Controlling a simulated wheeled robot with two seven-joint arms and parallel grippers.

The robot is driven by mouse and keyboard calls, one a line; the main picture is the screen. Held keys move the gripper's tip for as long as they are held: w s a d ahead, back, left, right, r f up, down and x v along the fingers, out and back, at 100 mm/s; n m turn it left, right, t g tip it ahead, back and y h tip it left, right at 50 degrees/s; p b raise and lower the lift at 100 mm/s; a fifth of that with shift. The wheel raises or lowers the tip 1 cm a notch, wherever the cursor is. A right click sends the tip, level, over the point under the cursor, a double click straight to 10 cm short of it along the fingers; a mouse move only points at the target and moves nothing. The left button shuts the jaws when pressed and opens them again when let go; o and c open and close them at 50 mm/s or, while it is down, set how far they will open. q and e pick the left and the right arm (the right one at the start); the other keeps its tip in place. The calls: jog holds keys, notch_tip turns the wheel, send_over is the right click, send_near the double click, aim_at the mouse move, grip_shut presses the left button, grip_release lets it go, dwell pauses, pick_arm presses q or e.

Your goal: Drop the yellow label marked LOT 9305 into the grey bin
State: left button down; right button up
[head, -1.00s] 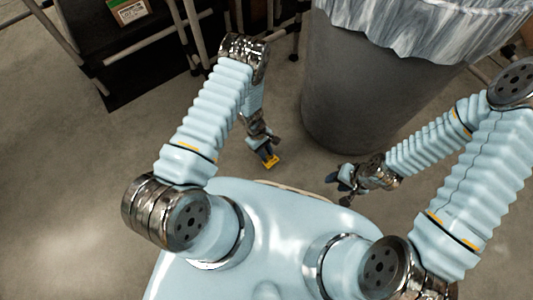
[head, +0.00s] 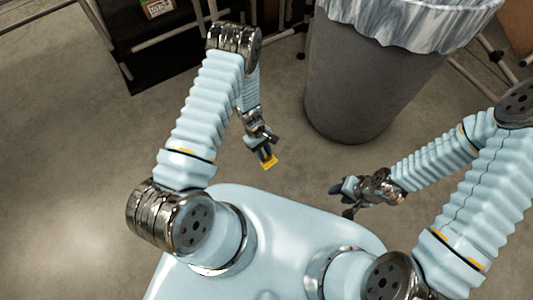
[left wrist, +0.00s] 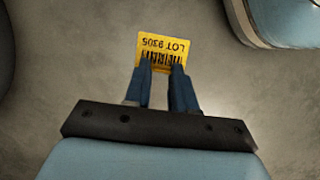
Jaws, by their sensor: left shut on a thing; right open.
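The yellow label (left wrist: 163,50) reads LOT 9305 above a barcode, upside down in the left wrist view. It also shows as a small yellow patch in the head view (head: 270,163). My left gripper (head: 266,153) is shut on the label's edge and holds it above the floor; its blue fingers show in the left wrist view (left wrist: 161,75). The grey bin (head: 355,90) stands at the upper right with a pale liner over its rim; its inside is hidden. The label is outside the bin, to its lower left. My right gripper (head: 345,190) is open below the bin.
A dark rack with metal tubes (head: 180,45) stands at the upper left and holds a small box with a label (head: 157,8). A brown carton (head: 517,30) shows at the far right. The concrete floor (head: 60,170) at left is clear.

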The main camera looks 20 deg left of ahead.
pick_arm(q)
jog(key=shift+s+d+r, duration=0.1)
jog(key=shift+s+r, duration=0.05)
jog(key=shift+s, duration=0.25)
pick_arm(e)
jog(key=shift+s+d, duration=0.1)
jog(key=shift+s, duration=0.3)
